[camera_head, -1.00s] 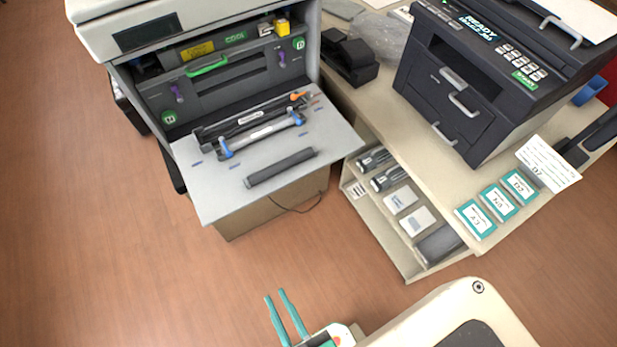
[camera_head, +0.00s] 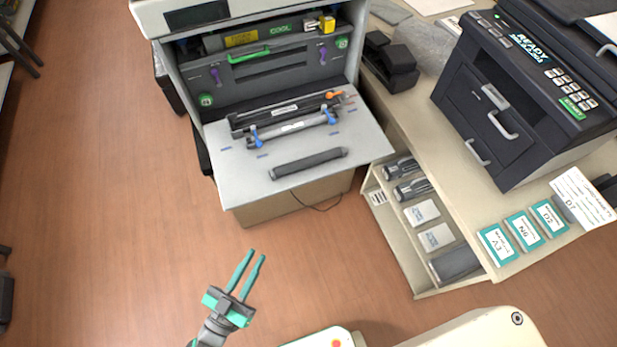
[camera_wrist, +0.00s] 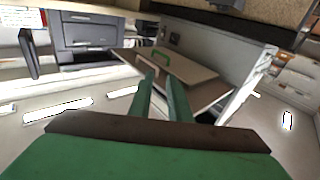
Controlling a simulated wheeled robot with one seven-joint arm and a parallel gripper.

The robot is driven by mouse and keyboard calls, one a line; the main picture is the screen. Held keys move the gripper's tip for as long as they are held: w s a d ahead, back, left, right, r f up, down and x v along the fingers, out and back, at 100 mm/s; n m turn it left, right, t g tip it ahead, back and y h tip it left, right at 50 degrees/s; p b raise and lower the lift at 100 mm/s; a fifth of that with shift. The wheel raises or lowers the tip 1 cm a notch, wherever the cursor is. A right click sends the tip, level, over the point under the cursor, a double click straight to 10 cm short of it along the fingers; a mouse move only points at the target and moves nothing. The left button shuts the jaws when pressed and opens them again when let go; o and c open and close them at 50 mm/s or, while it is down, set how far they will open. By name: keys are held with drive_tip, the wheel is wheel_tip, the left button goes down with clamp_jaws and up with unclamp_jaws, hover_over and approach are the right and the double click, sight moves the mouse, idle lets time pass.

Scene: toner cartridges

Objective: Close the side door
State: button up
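The large grey printer (camera_head: 180,90) stands open at the back. A light grey panel (camera_head: 365,150) sticks out flat from its front, with toner parts lying on it. I cannot tell for sure which panel is the side door. My gripper (camera_head: 258,254) is low in front of the printer, over the floor, well apart from the panel. Its two green fingers are parted with nothing between them; they also show in the wrist view (camera_wrist: 160,78).
A dark cartridge (camera_head: 308,164) and a blue-ended unit (camera_head: 290,128) lie on the panel. A beige desk (camera_head: 470,215) with open shelves stands at the right. It carries a black printer (camera_head: 500,115) and teal-edged boxes (camera_head: 524,231). The wooden floor (camera_head: 110,200) at left is clear.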

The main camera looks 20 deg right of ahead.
drive_tip(key=w+d+r+m+g+h, duration=0.1)
drive_tip(key=w+d+m+g+h, duration=0.3)
drive_tip(key=w, duration=0.5)
drive_tip(key=m+g+h, duration=0.2)
drive_tip(key=g+h, duration=0.2)
drive_tip(key=g, duration=0.3)
approach(308, 179)
wheel_tip(308, 179, down, 5)
drive_tip(key=w, duration=0.2)
drive_tip(key=x, duration=1.1)
drive_tip(key=shift+a+r, duration=0.1)
drive_tip(key=shift+r, duration=0.05)
clamp_jaws()
drive_tip(key=shift+n, duration=0.3)
